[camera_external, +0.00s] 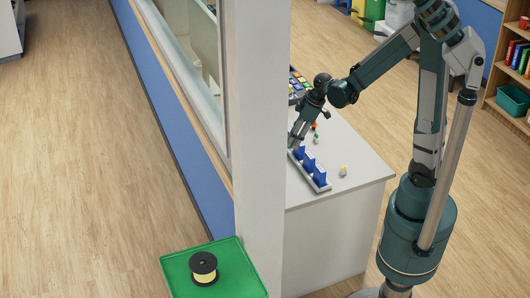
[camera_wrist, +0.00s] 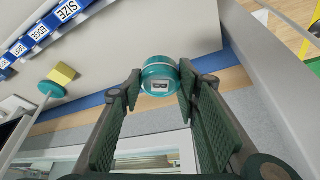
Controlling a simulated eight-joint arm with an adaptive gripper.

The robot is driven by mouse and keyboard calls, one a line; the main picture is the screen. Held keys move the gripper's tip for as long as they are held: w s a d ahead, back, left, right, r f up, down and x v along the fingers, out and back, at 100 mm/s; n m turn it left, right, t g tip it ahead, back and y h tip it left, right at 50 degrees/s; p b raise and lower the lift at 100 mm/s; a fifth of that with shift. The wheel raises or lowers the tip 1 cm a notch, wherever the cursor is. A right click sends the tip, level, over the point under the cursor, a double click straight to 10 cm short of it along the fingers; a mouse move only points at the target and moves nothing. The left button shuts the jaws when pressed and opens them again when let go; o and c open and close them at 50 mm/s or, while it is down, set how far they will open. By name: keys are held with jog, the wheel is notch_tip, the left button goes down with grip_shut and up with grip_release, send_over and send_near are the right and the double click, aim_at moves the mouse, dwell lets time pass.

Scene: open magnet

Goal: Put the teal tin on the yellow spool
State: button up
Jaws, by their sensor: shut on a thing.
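My gripper (camera_wrist: 158,84) is shut on the teal tin (camera_wrist: 160,70), a round tin with a pale band and a small dark-and-white label, held between the fingertips in the wrist view. In the external view my gripper (camera_external: 294,142) hangs by the white counter, close to the pale pillar; the tin cannot be made out there. The yellow spool (camera_external: 203,268), with black flanges and yellow winding, stands upright on a green tray (camera_external: 240,281) at the bottom, well away from my gripper. The spool does not show in the wrist view.
A tall pale pillar (camera_external: 260,120) rises between the counter (camera_external: 348,165) and the tray side. A rack with blue dividers (camera_external: 309,164) stands on the counter, with small blocks nearby. A yellow block (camera_wrist: 63,73) and a teal disc (camera_wrist: 51,89) show in the wrist view.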

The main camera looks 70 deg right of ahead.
jog(key=s+a+r+n+p, duration=0.1)
jog(key=s+a, duration=0.4)
jog(key=a, duration=0.7)
jog(key=s+a+n+y+p, duration=0.15)
jog(key=s+a, duration=0.25)
jog(key=a, duration=0.8)
jog(key=s+a+r+n+p, duration=0.15)
jog(key=s+a, duration=0.35)
jog(key=a, duration=0.6)
jog(key=n+g+b, duration=0.1)
jog(key=b, duration=0.6)
send_over(200, 263)
jog(key=s+d, duration=0.1)
jog(key=shift+s+f, duration=0.15)
jog(key=shift+f, duration=1.9)
jog(key=shift+f, duration=0.1)
jog(key=shift+f, duration=3.05)
jog(key=shift+f, duration=0.1)
jog(key=shift+d+f, duration=0.1)
jog(key=shift+f, duration=1.65)
